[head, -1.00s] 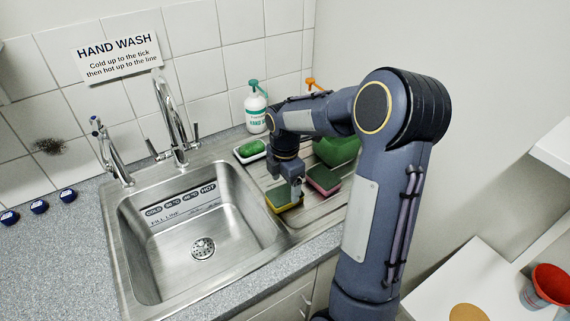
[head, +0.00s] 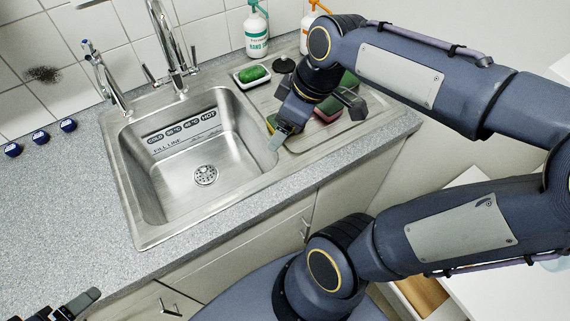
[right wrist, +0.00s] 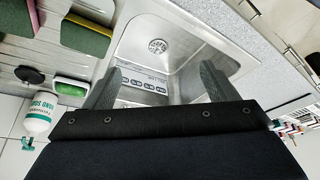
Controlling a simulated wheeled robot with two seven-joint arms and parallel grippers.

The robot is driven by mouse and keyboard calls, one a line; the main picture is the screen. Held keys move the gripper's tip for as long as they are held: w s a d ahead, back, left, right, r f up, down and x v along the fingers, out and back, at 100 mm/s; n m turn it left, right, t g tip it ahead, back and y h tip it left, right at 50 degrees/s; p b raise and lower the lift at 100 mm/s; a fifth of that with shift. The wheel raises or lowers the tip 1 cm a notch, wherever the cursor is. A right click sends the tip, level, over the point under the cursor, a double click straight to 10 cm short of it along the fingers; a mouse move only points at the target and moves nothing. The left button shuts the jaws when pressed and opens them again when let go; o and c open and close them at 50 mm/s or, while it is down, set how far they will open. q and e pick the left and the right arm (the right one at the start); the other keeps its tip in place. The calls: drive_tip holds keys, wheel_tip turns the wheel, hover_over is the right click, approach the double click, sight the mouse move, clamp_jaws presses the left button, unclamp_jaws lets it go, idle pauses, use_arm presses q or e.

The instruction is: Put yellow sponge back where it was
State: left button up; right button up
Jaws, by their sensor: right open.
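The yellow sponge (head: 271,122) with a green top lies on the ribbed drainer beside the sink's right edge, partly hidden by my right gripper in the head view. In the right wrist view the sponge (right wrist: 86,38) lies left of the fingers, apart from them. My right gripper (head: 318,121) is open with nothing between its fingers; in its wrist view the fingers (right wrist: 158,86) are wide apart, with the sink behind them. My left gripper (head: 76,304) shows only partly at the bottom left of the head view; its opening is unclear.
A pink-and-green sponge (head: 327,116) lies right of the yellow one. Behind are a white dish (head: 240,82) with a green sponge, a dark round plug (head: 284,64) and a soap bottle (head: 257,38). The sink (head: 180,185) is empty. Several blue caps (head: 40,137) sit at the left.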

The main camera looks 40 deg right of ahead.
drive_tip(key=s+a+f+m+t+y, duration=0.1)
drive_tip(key=s+a+f+m+t, duration=0.1)
drive_tip(key=s+a+m, duration=0.4)
drive_tip(key=shift+s+a+f+m+y, duration=0.15)
drive_tip(key=shift+s+f+m+y, duration=0.15)
drive_tip(key=shift+s+f+m, duration=0.55)
drive_tip(key=shift+w+r, duration=0.1)
idle(1.1)
